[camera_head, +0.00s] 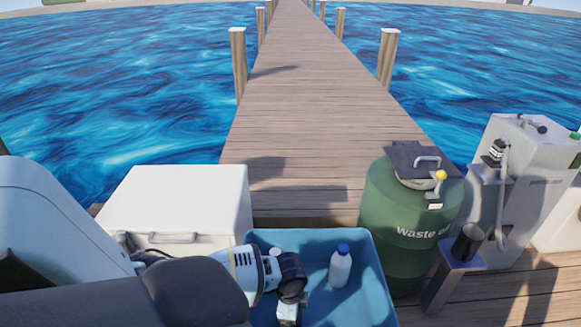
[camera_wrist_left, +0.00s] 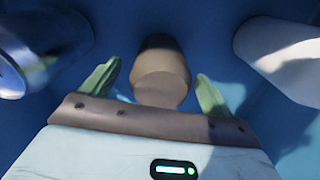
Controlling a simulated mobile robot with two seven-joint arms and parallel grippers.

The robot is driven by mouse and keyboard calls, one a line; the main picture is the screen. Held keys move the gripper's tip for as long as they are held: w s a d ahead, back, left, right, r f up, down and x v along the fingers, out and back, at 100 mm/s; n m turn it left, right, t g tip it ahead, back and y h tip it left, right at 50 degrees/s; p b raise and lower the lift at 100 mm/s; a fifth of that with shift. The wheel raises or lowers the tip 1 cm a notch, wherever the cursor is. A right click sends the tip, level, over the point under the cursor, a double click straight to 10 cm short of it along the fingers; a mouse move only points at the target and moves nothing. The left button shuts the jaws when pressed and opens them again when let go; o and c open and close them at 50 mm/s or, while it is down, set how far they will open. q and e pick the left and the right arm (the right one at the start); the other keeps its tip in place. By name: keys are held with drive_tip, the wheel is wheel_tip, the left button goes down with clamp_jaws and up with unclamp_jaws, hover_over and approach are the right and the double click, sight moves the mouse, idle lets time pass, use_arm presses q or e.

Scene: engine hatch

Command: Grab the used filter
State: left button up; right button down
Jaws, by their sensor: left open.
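A short brown cylinder (camera_wrist_left: 160,78), which looks like the used filter, stands in the blue tray (camera_head: 372,285). In the left wrist view it is straight ahead of my left gripper (camera_wrist_left: 157,75). The green fingers are open, one on each side of it, with visible gaps; I cannot tell how deep they reach. In the head view my left arm comes in over the tray and the gripper (camera_head: 289,312) points down into it. My arm hides the filter there. My right gripper does not show.
A white bottle with a blue cap (camera_head: 340,266) stands in the tray, right of my gripper. A green waste oil drum (camera_head: 410,225) stands right of the tray, a white box (camera_head: 180,195) behind left.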

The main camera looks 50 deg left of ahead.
use_arm(q)
drive_tip(key=shift+f, duration=1.25)
drive_tip(key=shift+c, duration=0.5)
drive_tip(key=c, duration=1.2)
